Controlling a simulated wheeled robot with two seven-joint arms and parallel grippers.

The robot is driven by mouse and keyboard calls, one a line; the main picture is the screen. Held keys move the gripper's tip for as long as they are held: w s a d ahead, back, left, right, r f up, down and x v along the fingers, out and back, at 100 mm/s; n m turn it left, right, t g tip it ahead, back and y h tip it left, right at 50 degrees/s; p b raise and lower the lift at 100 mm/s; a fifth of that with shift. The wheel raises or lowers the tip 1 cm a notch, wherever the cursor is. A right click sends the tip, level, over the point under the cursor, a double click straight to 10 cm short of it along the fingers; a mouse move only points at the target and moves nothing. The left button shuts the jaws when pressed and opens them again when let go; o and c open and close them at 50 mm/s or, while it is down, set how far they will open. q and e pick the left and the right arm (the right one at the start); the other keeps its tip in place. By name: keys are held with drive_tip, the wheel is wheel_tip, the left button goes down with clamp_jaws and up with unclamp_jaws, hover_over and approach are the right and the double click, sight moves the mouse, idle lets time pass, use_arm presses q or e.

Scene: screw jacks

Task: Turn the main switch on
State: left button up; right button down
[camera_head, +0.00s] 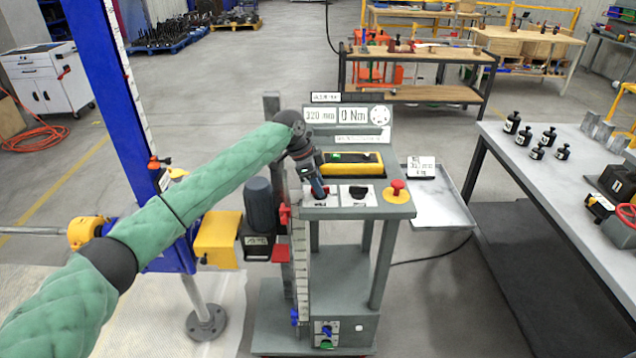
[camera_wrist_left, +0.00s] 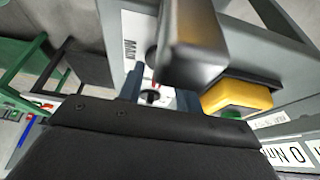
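The main switch is on a white plate (camera_head: 329,202) at the left of the console top, mostly hidden by my left gripper (camera_head: 318,188) in the head view. The left wrist view shows a dark knob (camera_wrist_left: 152,97) on a white plate, near a label reading "MAIN" (camera_wrist_left: 129,48). My left gripper (camera_wrist_left: 158,92) points at this plate, its two blue-grey fingers apart, one on each side of the knob. I cannot tell whether they touch it. A large grey part covers some of the wrist view. My right gripper is not in view.
A second plate with a black knob (camera_head: 358,192) and a red mushroom button (camera_head: 397,187) sit to the right. A yellow-framed display (camera_head: 350,162) is behind; the readout says "0 Nm" (camera_head: 353,115). A tray (camera_head: 445,205) and a table with black weights (camera_head: 549,136) stand right.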

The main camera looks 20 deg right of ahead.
use_arm(q)
clamp_jaws()
